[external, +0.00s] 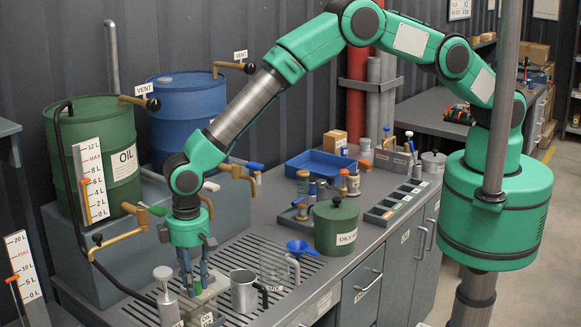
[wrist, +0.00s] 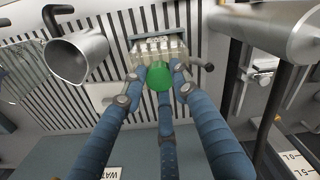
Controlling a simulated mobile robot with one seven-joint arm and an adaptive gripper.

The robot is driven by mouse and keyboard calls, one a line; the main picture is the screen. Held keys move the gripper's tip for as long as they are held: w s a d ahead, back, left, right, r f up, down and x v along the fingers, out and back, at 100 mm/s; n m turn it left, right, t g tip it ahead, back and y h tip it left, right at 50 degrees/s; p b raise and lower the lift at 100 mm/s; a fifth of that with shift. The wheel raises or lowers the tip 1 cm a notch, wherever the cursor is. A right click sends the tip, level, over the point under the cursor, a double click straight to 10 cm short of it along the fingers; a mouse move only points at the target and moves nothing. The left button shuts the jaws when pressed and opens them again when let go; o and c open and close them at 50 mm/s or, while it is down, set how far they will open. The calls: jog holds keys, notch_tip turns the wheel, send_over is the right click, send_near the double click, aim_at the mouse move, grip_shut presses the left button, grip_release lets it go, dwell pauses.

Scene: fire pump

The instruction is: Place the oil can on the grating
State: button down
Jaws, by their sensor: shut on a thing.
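My gripper (external: 197,283) points down over the slotted grating (external: 226,262), its blue fingers closed around a green knob (wrist: 160,77). The knob stands on a pale block-like piece (wrist: 150,50), which also shows low under the fingers in the external view (external: 206,297). The fingers hide part of it, and I cannot tell whether it touches the grating. A metal can with a plunger-like top (external: 166,300) stands left of my gripper; I cannot tell whether this is the oil can. A metal mug with a black handle (external: 243,292) stands to the right.
A clear jug (external: 273,268) and a blue funnel (external: 302,248) sit right of the mug. A green lidded pot (external: 336,228) stands beyond. Green (external: 112,150) and blue (external: 188,108) drums with taps stand behind. A black bent pipe (external: 62,190) runs at left.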

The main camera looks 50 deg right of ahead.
jog(key=shift+f, duration=0.1)
jog(key=c, duration=1.4)
grip_release()
jog(key=shift+o, duration=0.2)
jog(key=shift+r, duration=0.2)
notch_tip(320, 180, up, 12)
jog(key=b, duration=0.2)
jog(key=shift+f, duration=0.1)
jog(key=shift+d, duration=0.1)
